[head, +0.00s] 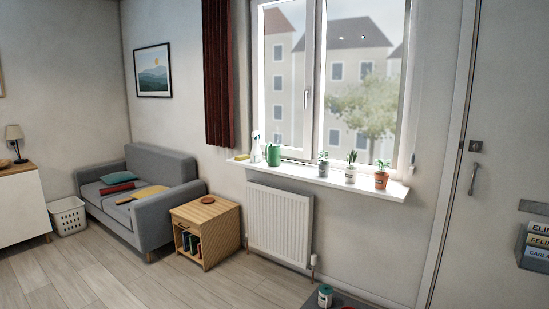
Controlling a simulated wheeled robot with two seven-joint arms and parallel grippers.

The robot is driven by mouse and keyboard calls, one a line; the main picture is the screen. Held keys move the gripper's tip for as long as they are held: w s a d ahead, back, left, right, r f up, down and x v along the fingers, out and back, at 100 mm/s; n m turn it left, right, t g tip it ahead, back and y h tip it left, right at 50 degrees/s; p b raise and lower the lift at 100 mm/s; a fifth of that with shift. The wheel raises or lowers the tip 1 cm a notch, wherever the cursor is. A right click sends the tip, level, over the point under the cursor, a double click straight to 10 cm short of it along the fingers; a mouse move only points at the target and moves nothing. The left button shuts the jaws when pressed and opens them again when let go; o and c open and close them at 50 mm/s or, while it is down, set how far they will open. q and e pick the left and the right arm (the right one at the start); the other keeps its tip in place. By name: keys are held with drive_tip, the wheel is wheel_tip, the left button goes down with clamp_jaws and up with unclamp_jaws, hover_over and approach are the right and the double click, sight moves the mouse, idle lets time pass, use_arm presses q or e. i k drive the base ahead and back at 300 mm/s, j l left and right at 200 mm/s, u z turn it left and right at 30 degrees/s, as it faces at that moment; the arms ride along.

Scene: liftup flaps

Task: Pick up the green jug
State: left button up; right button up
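The green jug (273,155) stands upright on the white windowsill (300,174), left of the middle of the window. It is small and far off in the head view, so its handle and spout are not clear. Neither of my grippers is in view, and nothing is touching the jug.
A white spray bottle (256,147) stands left of the jug; potted plants (323,164) stand to its right. A radiator (279,223) hangs below the sill. A wooden side table (206,231) and grey sofa (140,195) stand left.

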sight(273, 151)
drive_tip(key=i+u, duration=0.2)
drive_tip(key=i, duration=0.95)
